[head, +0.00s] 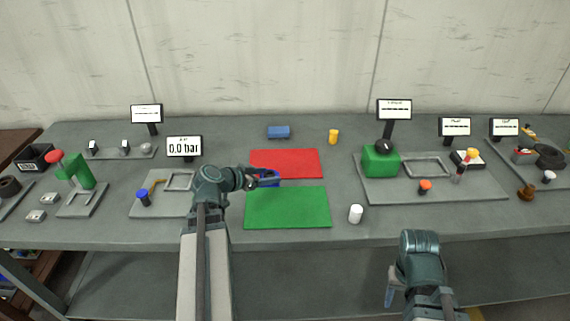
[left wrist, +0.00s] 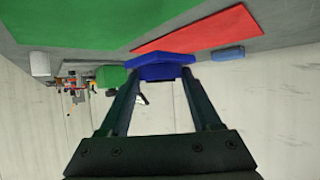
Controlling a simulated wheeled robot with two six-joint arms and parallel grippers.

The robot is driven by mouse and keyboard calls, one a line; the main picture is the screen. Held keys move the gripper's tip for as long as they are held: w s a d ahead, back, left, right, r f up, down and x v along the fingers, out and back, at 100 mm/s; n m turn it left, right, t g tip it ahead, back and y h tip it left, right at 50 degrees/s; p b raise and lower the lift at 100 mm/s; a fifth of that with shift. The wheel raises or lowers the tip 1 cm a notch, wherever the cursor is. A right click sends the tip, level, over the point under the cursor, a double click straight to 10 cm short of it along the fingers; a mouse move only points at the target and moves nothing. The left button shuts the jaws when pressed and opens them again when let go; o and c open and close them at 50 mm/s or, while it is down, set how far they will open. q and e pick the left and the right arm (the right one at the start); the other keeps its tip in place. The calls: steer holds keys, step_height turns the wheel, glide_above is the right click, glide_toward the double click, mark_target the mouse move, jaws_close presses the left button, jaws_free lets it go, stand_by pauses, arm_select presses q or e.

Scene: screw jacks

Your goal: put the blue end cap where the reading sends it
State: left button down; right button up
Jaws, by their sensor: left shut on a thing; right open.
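The blue end cap (left wrist: 160,68) is between the fingertips of my left gripper (left wrist: 158,82), which is shut on it. In the head view the blue end cap (head: 272,182) shows partly behind my left gripper (head: 262,181), between the red mat (head: 287,162) and the green mat (head: 288,208). I cannot tell whether it touches the table. A display (head: 184,147) at left reads 0.0 bar. My right gripper (head: 392,289) is open and empty in front of the table's front edge.
A white cylinder (head: 355,214) stands right of the green mat. Fixture plates (head: 473,187) with a green block (head: 380,161) lie at right.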

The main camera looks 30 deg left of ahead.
arm_select(q)
steer(key=shift+a, duration=0.15)
steer(key=b, duration=0.1)
glide_above(282, 164)
steer(key=s, duration=0.1)
steer(key=shift+s+f, duration=0.15)
steer(key=shift+f, duration=0.55)
steer(key=shift+w, duration=0.4)
steer(key=f+b, duration=0.3)
steer(key=b, duration=0.1)
steer(key=shift+w+f, duration=0.25)
steer(key=shift+f, duration=0.05)
steer(key=shift+f, duration=0.2)
steer(key=shift+c, duration=0.4)
jaws_free()
steer(key=shift+r, duration=0.2)
